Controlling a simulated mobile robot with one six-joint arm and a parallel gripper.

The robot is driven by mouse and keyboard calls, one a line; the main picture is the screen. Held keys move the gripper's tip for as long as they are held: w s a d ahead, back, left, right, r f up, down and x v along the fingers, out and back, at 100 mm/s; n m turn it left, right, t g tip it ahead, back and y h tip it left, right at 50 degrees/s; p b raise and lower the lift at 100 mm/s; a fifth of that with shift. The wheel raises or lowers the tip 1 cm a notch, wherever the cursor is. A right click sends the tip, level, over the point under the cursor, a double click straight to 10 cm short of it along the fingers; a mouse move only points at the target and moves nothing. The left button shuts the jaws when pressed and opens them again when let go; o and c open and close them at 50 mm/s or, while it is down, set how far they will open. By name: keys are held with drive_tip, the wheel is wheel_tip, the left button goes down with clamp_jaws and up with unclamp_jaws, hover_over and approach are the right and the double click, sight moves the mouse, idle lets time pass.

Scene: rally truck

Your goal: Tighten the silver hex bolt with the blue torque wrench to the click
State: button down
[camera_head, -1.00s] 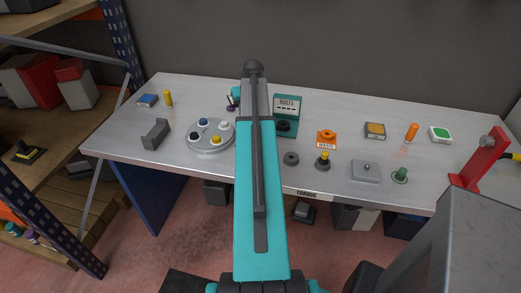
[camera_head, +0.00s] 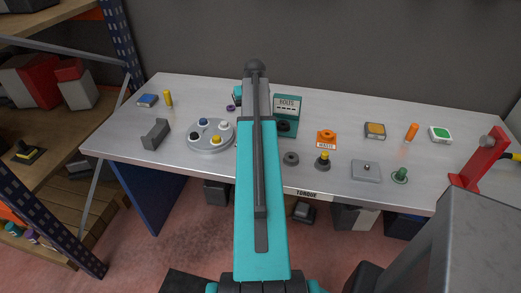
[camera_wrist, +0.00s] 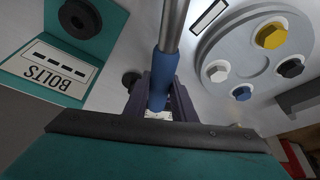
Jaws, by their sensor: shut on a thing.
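The torque wrench shows in the wrist view as a blue handle (camera_wrist: 163,78) with a silver shaft running to the top edge; its head is out of view. My gripper (camera_wrist: 160,100) is shut around the handle, a dark finger on each side. A pale silver hex bolt (camera_wrist: 217,71) sits on the round grey plate (camera_wrist: 225,45), right of the shaft and apart from it. The plate (camera_head: 195,149) also carries yellow, black and blue bolts. In the head view the bolt (camera_head: 222,125) is visible, but my arm hides the gripper and wrench.
A teal BOLTS holder (camera_head: 288,104) stands right of my arm. A grey bracket (camera_head: 156,134) is left of the plate. An orange-marked block (camera_head: 326,139), a grey square plate (camera_head: 366,171) and a red stand (camera_head: 478,160) are to the right. The bench's front left is clear.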

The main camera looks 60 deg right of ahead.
drive_tip(key=shift+s+d+m+g, duration=0.3)
drive_tip(key=shift+s+d+m, duration=0.4)
drive_tip(key=shift+s, duration=0.15)
idle(1.3)
drive_tip(key=shift+w+a+n, duration=0.7)
drive_tip(key=shift+w+a, duration=0.05)
idle(1.5)
drive_tip(key=c, duration=2)
unclamp_jaws()
clamp_jaws()
drive_tip(key=shift+c, duration=0.2)
unclamp_jaws()
clamp_jaws()
drive_tip(key=shift+w+a+r+t, duration=0.2)
drive_tip(key=shift+w+r+t, duration=0.05)
drive_tip(key=shift+t, duration=0.15)
drive_tip(key=shift+r+p, duration=0.3)
drive_tip(key=shift+r, duration=0.05)
